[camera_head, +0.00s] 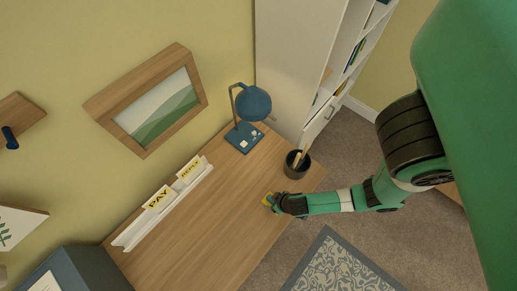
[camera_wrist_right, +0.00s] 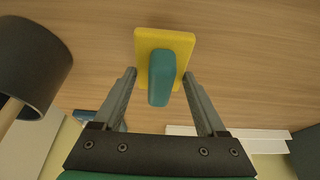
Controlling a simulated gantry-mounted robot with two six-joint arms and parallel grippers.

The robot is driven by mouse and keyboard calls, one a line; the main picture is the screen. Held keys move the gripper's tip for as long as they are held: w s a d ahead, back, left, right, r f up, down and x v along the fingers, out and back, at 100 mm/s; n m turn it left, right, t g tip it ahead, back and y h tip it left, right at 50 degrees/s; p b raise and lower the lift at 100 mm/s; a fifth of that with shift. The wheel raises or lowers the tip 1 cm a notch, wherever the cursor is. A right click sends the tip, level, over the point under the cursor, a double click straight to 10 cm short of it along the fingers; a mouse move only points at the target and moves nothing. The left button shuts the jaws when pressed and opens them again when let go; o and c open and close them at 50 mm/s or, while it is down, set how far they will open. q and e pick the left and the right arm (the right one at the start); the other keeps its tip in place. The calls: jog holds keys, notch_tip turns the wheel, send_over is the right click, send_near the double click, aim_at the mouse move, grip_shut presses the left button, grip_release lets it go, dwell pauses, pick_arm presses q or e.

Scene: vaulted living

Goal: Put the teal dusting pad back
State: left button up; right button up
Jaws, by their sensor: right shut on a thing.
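The dusting pad (camera_wrist_right: 142,44) shows in the right wrist view as a yellow slab with a teal grip block. In the head view only a small yellow part of it (camera_head: 266,200) shows at the fingertips. My right gripper (camera_head: 275,203) is at the front edge of the wooden desk (camera_head: 210,235), shut on the pad; its two fingers (camera_wrist_right: 159,85) stand on either side of the teal block. I cannot tell whether the pad touches the desk. My left gripper is in neither view.
A dark pen cup (camera_head: 297,165) stands close to the right gripper. A blue lamp (camera_head: 243,137) stands at the back, and a white rack (camera_head: 165,205) with PAY and REPLY cards lies along the wall. The desk's middle is clear. A tall white cabinet (camera_head: 290,60) stands behind.

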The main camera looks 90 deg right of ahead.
aim_at(272, 202)
jog(key=f, duration=0.2)
jog(key=f+b, duration=0.1)
jog(key=shift+w+d+f, duration=0.15)
jog(key=shift+d+f, duration=0.05)
jog(key=shift+f, duration=0.15)
